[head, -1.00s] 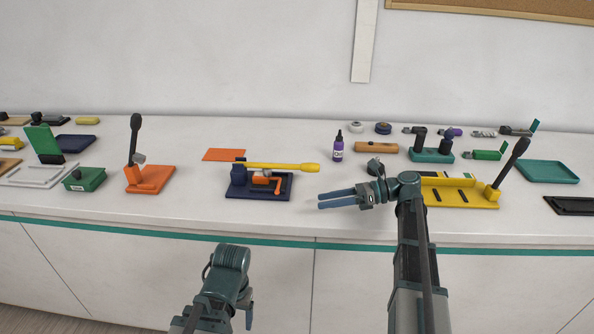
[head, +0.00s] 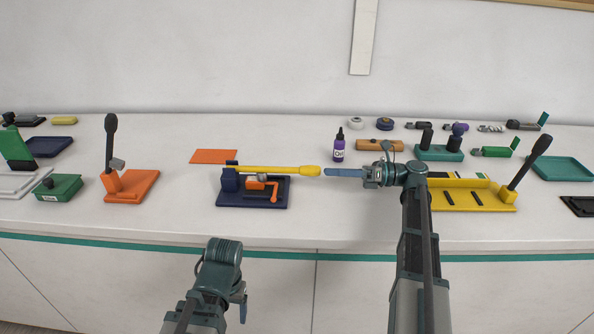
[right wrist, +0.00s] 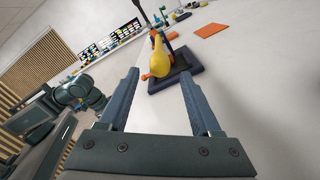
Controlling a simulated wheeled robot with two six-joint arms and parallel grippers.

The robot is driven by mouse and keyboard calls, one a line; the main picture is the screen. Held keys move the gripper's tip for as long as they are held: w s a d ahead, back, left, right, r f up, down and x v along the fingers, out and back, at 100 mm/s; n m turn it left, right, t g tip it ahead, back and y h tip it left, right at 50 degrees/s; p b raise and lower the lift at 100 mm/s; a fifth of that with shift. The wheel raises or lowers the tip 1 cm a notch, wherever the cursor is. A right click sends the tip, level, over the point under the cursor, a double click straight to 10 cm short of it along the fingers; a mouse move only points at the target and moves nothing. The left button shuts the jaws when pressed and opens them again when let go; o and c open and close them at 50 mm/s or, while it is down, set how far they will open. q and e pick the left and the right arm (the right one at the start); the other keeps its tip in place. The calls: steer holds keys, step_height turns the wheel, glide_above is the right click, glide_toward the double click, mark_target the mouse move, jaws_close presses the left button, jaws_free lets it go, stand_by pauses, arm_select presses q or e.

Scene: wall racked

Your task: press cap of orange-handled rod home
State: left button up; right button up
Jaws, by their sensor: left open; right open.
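A navy fixture (head: 230,184) stands on the counter with a long yellow lever (head: 270,169) lying nearly level across it, its thick end to the right. An orange bent handle (head: 274,190) sits under the lever, with a small grey part (head: 263,177) beside it. I cannot tell which part is the cap. My right gripper (head: 326,173) is open and empty, pointing left just right of the lever's end. In the right wrist view the yellow lever end (right wrist: 158,58) lies ahead, beyond the open fingers (right wrist: 162,80). My left gripper (head: 240,303) is low in front of the counter.
An orange fixture (head: 130,186) with an upright black lever stands left, and a yellow fixture (head: 470,197) with a tilted black lever stands right. A purple bottle (head: 338,150) and a flat orange sheet (head: 213,156) are behind. The counter before the navy fixture is clear.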

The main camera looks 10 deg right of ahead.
mark_target(298, 171)
steer(key=x, duration=1)
steer(key=shift+w+a, duration=0.1)
steer(key=shift+a, duration=0.05)
jaws_close()
stand_by(1.1)
